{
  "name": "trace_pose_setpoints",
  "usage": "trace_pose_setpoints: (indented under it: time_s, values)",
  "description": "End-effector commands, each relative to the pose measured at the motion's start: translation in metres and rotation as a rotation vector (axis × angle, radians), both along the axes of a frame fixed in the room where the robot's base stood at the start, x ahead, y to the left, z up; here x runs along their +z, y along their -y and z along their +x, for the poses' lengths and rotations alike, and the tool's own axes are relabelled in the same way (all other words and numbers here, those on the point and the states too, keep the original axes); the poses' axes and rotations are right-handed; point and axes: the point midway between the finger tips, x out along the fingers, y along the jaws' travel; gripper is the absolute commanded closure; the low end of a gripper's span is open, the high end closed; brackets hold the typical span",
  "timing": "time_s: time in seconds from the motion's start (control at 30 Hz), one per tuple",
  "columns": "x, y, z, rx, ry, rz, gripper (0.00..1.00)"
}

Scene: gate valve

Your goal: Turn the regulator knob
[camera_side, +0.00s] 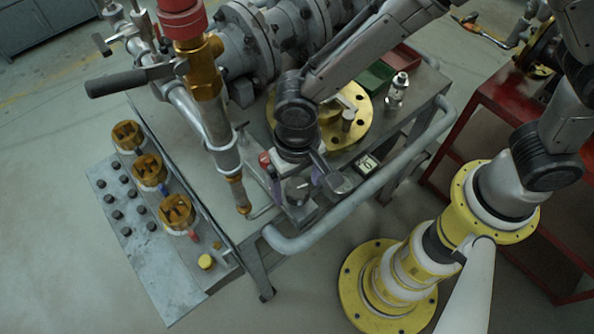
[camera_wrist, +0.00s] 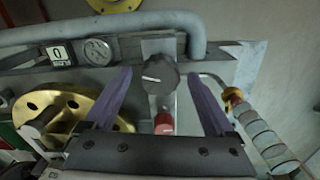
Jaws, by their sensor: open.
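The regulator knob (camera_wrist: 159,74) is dark and round with a short white line across its face, pointing nearly sideways in the wrist view. It also shows small in the side view (camera_side: 297,188), partly below my gripper. My gripper (camera_wrist: 160,78) is open, with one purple finger on each side of the knob. Gaps show between the fingers and the knob, and the fingers appear not to touch it. In the side view my gripper (camera_side: 297,183) is low over the front edge of the bench. How deep the fingers reach is hard to tell.
A round gauge (camera_wrist: 97,51) and a small counter showing 0 (camera_wrist: 60,53) sit beside the knob. A red part (camera_wrist: 163,123) is close by, between the fingers. A grey rail (camera_side: 350,190) runs along the bench front. A brass flange (camera_side: 350,125) and a vertical pipe (camera_side: 215,130) flank the arm.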

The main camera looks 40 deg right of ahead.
Motion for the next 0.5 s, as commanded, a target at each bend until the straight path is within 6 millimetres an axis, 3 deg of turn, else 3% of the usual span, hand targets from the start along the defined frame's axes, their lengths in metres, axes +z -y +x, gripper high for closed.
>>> trace_pose_setpoints:
  time_s: [0.17, 0.5]
  values:
    - [0.022, -0.001, 0.001, 0.0, 0.005, 0.005, 0.11]
    - [0.095, -0.001, 0.001, 0.0, 0.006, 0.005, 0.11]
